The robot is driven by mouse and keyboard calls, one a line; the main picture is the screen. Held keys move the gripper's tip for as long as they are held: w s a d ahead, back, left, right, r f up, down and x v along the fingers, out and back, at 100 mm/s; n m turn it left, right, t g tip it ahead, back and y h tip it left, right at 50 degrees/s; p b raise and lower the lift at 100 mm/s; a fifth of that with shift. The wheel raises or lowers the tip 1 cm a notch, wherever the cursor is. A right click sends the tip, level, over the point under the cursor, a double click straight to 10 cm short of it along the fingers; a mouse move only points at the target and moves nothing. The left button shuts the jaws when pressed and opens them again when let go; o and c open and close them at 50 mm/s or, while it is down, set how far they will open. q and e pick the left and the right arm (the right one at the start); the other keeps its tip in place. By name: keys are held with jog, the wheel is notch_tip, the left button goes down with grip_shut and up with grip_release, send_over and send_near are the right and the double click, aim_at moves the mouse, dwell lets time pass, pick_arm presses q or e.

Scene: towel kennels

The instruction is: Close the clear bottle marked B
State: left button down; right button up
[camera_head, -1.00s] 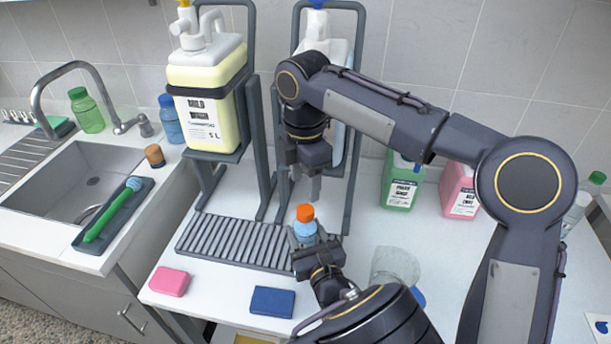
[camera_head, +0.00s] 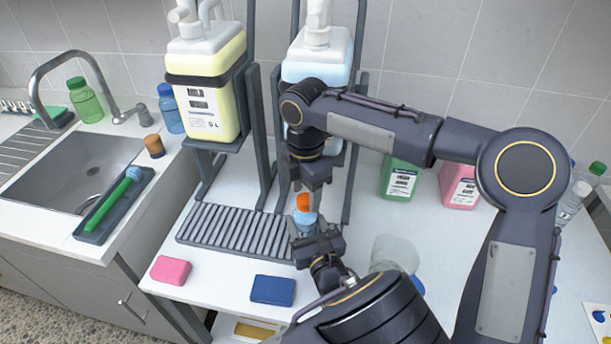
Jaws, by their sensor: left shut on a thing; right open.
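A small clear bottle (camera_head: 305,226) with a bluish body stands at the front edge of the grated tray, with an orange cap (camera_head: 303,202) on top. Its lettering is hidden or too small to read, and I cannot tell how tight the cap is. My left gripper (camera_head: 308,234) is shut on the bottle's body from the front. My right gripper (camera_head: 306,188) points down from above, open, with its fingertips at the orange cap. I cannot tell whether they touch it.
A grated tray (camera_head: 222,232) and two dispenser stands with a yellow jug (camera_head: 208,95) and a pale blue jug (camera_head: 318,62) are behind. Pink (camera_head: 171,270) and blue (camera_head: 273,290) sponges lie in front. A clear container (camera_head: 394,252) is right of the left gripper.

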jog(key=shift+f, duration=0.6)
jog(key=c, duration=1)
jog(key=m, duration=1.1)
jog(key=shift+m, duration=0.4)
jog(key=m, duration=0.2)
jog(key=shift+m, duration=0.4)
jog(key=o, duration=1.2)
jog(key=shift+c, duration=0.2)
